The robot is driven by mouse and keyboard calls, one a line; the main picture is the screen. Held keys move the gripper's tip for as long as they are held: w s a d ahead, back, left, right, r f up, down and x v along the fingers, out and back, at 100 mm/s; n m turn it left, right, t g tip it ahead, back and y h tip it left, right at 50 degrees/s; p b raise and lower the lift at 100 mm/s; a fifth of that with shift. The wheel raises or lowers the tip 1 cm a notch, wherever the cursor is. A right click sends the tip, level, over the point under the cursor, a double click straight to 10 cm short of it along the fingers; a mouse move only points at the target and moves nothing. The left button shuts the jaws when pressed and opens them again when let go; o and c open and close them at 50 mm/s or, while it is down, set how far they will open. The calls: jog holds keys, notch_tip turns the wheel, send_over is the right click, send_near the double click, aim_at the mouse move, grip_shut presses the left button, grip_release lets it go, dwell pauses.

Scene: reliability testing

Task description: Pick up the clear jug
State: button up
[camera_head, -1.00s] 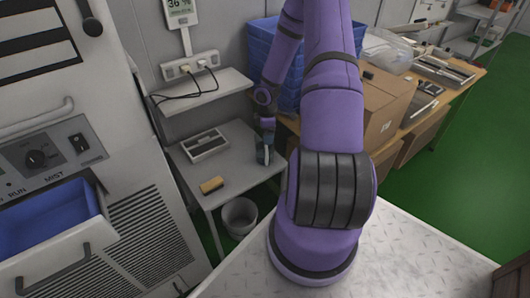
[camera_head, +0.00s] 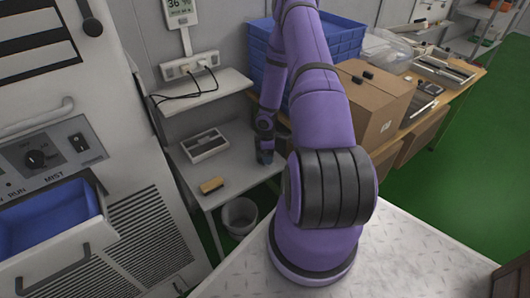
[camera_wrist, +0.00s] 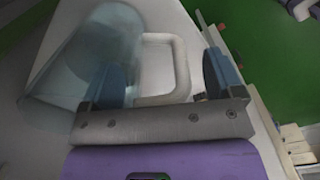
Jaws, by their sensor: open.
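The clear jug (camera_wrist: 75,60) is bluish and see-through and fills the left of the wrist view. A pale rounded loop that looks like its handle (camera_wrist: 181,68) shows between the two fingers of my gripper (camera_wrist: 164,76). The fingers are apart. The left finger overlaps the jug's right side in the picture; I cannot tell whether it touches. The right finger is to the right of the loop. In the head view my gripper (camera_head: 264,157) is low over the small grey table (camera_head: 228,178), and I cannot make out the jug there.
On the small table are a grey tray-like device (camera_head: 205,145) and a yellow-brown brush or block (camera_head: 212,185). A shelf with a cable (camera_head: 205,93) is above. A cardboard box (camera_head: 378,105) and blue crates (camera_head: 340,40) stand at right. A bin (camera_head: 240,215) is below.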

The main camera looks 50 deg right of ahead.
jog(key=shift+f, duration=0.1)
jog(key=shift+c, duration=0.3)
jog(key=c, duration=1.4)
jog(key=shift+c, duration=0.2)
